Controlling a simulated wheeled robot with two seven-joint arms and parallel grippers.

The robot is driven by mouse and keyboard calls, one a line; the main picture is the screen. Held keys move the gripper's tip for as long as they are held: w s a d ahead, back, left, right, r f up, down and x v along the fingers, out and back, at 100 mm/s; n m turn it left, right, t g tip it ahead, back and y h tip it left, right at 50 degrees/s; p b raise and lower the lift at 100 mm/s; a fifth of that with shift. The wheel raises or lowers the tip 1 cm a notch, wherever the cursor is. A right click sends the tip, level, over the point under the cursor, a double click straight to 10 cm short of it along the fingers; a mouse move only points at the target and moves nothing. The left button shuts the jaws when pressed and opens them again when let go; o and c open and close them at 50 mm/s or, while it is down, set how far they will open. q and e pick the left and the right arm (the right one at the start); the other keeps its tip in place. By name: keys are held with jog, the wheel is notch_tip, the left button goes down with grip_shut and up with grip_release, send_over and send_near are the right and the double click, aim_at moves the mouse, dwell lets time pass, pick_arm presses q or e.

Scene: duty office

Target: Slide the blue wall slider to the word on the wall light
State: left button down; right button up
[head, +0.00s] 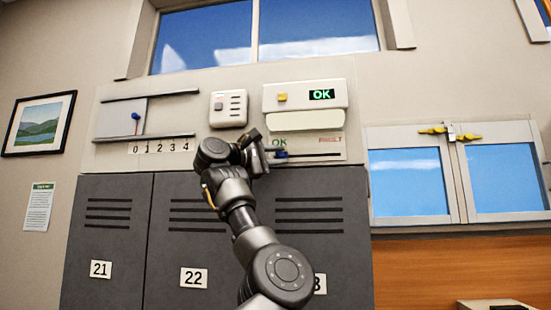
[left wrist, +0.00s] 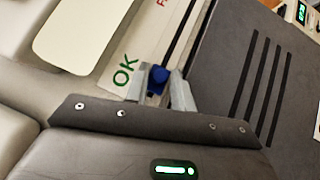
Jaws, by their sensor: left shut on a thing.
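The wall light (head: 322,95) shows the green word OK in a dark window on a white box. Below it is a slider panel (head: 315,152) with a green OK (head: 280,142) at the left and a red word (head: 330,140) at the right. The blue slider knob (head: 281,154) sits near the OK end of its slot; it also shows in the left wrist view (left wrist: 158,78), beside the OK (left wrist: 125,70). My left gripper (head: 268,155) is shut on the knob, one finger on each side. My right gripper is not in view.
Another blue knob (head: 135,116) is on a sliding panel above a 0 to 4 scale at the left. A white intercom-like box (head: 228,108) is beside the light. Grey lockers (head: 190,215) stand below. A cabinet with blue panes (head: 405,180) is at the right.

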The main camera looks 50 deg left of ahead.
pick_arm(q)
jog(key=shift+s+a+r, duration=0.1)
jog(key=shift+s+r, duration=0.05)
jog(key=shift+s, duration=0.05)
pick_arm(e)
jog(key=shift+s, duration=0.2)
pick_arm(q)
jog(key=c, duration=1.4)
grip_release()
jog(key=shift+c, duration=0.2)
jog(key=shift+o, duration=0.4)
jog(key=shift+a, duration=0.15)
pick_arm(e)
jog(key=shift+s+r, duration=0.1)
pick_arm(q)
jog(key=shift+s+f, duration=0.1)
jog(key=shift+f, duration=0.1)
jog(key=shift+s+f+b, duration=0.15)
jog(key=shift+s+b, duration=0.1)
jog(key=shift+b, duration=0.2)
jog(key=b+v, duration=0.5)
jog(key=v, duration=0.5)
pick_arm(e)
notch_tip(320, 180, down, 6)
